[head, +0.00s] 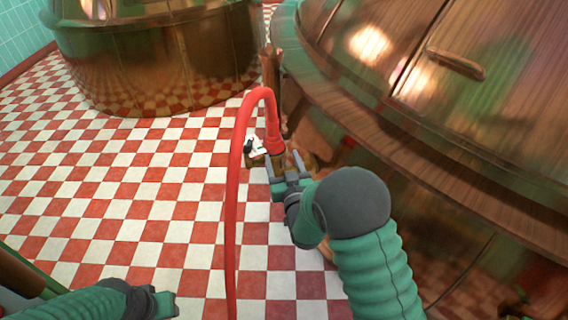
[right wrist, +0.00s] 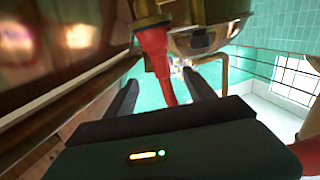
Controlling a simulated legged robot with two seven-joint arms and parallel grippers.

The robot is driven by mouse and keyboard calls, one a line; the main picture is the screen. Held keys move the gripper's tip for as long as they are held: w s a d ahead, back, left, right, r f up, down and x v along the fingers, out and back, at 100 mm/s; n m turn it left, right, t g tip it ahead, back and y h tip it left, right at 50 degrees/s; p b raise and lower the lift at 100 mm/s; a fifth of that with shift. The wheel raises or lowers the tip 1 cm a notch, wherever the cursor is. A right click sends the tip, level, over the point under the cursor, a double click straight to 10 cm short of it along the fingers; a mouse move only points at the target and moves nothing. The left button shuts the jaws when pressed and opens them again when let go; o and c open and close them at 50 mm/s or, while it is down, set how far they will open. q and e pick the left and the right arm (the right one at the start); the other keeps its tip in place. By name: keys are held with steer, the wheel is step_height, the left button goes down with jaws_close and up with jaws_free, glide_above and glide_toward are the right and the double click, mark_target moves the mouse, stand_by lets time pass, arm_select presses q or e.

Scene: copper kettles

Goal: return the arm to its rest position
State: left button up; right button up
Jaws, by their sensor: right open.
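My right gripper (head: 283,159) is open beside the base of the large copper kettle on the right. A red hose (head: 232,195) rises from the floor, bends over and comes down at a brass fitting (head: 306,160) by the fingertips. In the right wrist view the fingers (right wrist: 160,92) stand apart, with the red hose end (right wrist: 156,55) showing between and beyond them under brass parts (right wrist: 190,12). I cannot tell whether the fingers touch the hose. My left gripper (head: 163,303) is low at the left, seemingly empty; its jaw opening is unclear.
The large copper kettle (head: 470,110) with its wide rim fills the right side. Another copper kettle (head: 160,55) stands at the back left. A small black-and-white part (head: 254,147) is near the hose end. The red-and-white checkered floor (head: 120,200) is clear at the left.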

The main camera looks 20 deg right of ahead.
steer(key=shift+w+f, duration=0.1)
steer(key=shift+w, duration=0.05)
steer(key=s+d+f+g, duration=0.1)
steer(key=s+f+g, duration=0.3)
steer(key=s, duration=0.6)
steer(key=s+d+f+g, duration=0.1)
steer(key=s+f+g, duration=0.1)
steer(key=s+g, duration=0.55)
steer(key=s+d+f+g, duration=0.2)
steer(key=s+f+g, duration=0.1)
steer(key=s, duration=0.8)
steer(key=w+p+v, duration=0.2)
steer(key=p+v, duration=0.9)
steer(key=w+r+p+v, duration=0.1)
steer(key=w+p+v, duration=0.2)
steer(key=p+v, duration=0.8)
steer(key=w+d+r+p+v, duration=0.1)
steer(key=w+p+v, duration=0.1)
steer(key=p+v, duration=0.9)
steer(key=shift+w+r+g+p, duration=0.25)
steer(key=shift+w+g+p, duration=0.15)
steer(key=shift+p, duration=0.2)
steer(key=shift+a, duration=0.15)
